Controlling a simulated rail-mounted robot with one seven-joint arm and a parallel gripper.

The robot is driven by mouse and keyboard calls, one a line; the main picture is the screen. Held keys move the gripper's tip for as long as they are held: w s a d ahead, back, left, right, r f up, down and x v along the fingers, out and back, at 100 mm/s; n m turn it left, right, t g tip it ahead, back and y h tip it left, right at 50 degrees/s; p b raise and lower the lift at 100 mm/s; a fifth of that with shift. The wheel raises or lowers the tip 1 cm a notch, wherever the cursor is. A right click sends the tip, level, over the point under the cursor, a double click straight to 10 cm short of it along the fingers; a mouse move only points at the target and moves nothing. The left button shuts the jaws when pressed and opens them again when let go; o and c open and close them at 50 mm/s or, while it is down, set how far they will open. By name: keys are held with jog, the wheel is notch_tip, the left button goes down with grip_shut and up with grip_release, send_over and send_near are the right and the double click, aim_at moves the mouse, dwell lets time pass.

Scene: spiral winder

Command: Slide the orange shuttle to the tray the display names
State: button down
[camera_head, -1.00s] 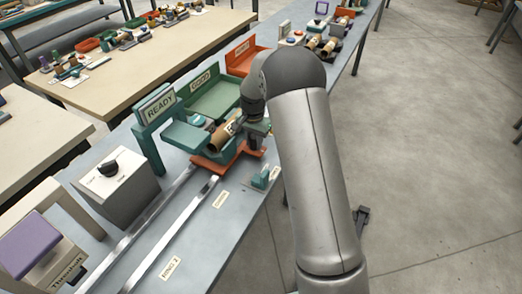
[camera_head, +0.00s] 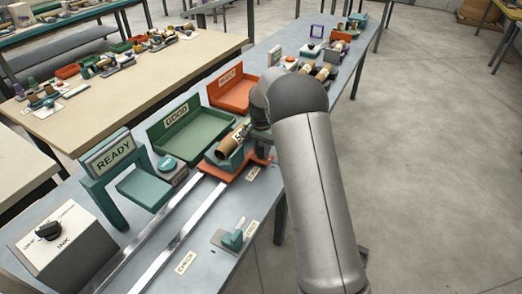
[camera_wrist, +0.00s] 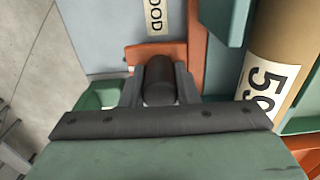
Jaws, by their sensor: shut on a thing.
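The orange shuttle (camera_head: 233,172) sits on two metal rails and carries a brown cardboard tube (camera_head: 229,149) in a teal cradle. My gripper (camera_wrist: 160,85) is shut on the shuttle's dark upright handle (camera_wrist: 160,78), with a finger on each side. In the wrist view, the orange base (camera_wrist: 197,45) is below the handle and the tube (camera_wrist: 278,60) is at the right, its label partly cut off. The display (camera_head: 112,155) on the teal arch reads READY. The green tray (camera_head: 203,135) marked GOOD is beside the shuttle. The orange-red tray (camera_head: 236,98), probably marked REJECT, is farther along.
The rails (camera_head: 170,240) run along the bench. A CHECK label (camera_head: 185,262) and a teal switch (camera_head: 233,239) lie on the near side. A grey INK box (camera_head: 62,242) with a black knob stands at the lower left. Cardboard tubes (camera_head: 322,73) stand at the far end.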

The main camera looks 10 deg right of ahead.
jog(key=shift+w, duration=0.15)
jog(key=c, duration=1.1)
grip_release()
jog(key=shift+r, duration=0.1)
notch_tip(320, 180, up, 17)
jog(key=shift+r+b, duration=0.2)
jog(key=shift+b, duration=0.3)
